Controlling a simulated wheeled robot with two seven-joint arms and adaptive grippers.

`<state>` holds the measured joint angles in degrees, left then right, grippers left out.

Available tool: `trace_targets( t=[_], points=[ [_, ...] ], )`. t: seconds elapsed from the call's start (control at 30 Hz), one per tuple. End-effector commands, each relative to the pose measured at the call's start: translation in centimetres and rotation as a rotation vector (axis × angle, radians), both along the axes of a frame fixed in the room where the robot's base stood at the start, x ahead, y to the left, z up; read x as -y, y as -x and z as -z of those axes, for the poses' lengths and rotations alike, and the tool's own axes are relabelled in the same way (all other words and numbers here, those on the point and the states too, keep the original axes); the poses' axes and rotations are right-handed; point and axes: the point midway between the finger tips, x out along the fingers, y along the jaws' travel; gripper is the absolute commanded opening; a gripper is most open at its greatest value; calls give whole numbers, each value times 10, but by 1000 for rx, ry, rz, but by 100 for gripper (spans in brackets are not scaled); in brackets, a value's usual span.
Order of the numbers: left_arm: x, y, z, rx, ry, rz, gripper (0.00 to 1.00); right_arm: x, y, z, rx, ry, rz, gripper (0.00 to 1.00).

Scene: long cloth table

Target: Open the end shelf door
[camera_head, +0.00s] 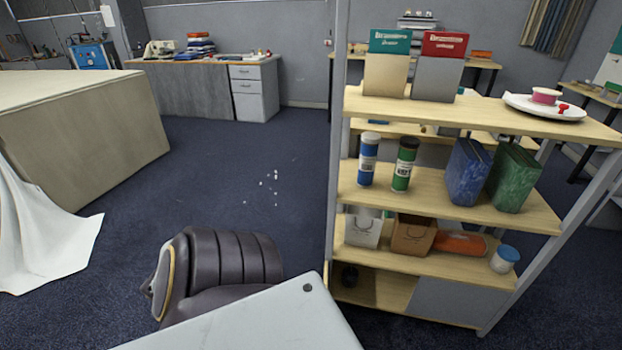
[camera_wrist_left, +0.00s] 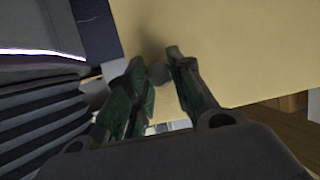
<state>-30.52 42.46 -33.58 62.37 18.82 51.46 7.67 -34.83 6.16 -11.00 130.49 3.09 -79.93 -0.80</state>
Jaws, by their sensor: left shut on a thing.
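The shelf unit (camera_head: 440,190) stands at the right in the head view, with pale wooden boards and grey posts. A grey panel (camera_head: 462,299) covers the right part of its lowest level. In the left wrist view my left gripper (camera_wrist_left: 165,70) is closed around a small grey round knob (camera_wrist_left: 158,74). A large pale yellow flat surface (camera_wrist_left: 225,45) lies right behind the knob. I cannot tell whether that surface is the door's face. My left fingers do not show in the head view. My right gripper is not seen.
Boxes, bottles (camera_head: 368,160), books (camera_head: 468,172), bags and a white plate (camera_head: 543,106) stand on the upper boards. A table with a hanging white cloth (camera_head: 45,235) is at the left. A desk (camera_head: 195,90) stands behind.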

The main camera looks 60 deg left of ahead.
Motion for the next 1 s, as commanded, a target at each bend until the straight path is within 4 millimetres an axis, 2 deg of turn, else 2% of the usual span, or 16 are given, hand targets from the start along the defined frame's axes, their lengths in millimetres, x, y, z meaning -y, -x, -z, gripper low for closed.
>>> trace_targets(
  t=[0.1,0.13,0.3,0.67,1.0],
  points=[
    [2,3,1,-5,1,2,0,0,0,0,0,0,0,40],
    [2,3,1,-5,1,2,27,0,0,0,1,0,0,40],
    [1,2,1,-3,0,1,46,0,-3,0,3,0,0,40],
    [0,1,0,-2,-1,0,46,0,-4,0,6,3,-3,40],
    [-9,16,-6,-3,-3,-1,46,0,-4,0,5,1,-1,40]
  ],
)
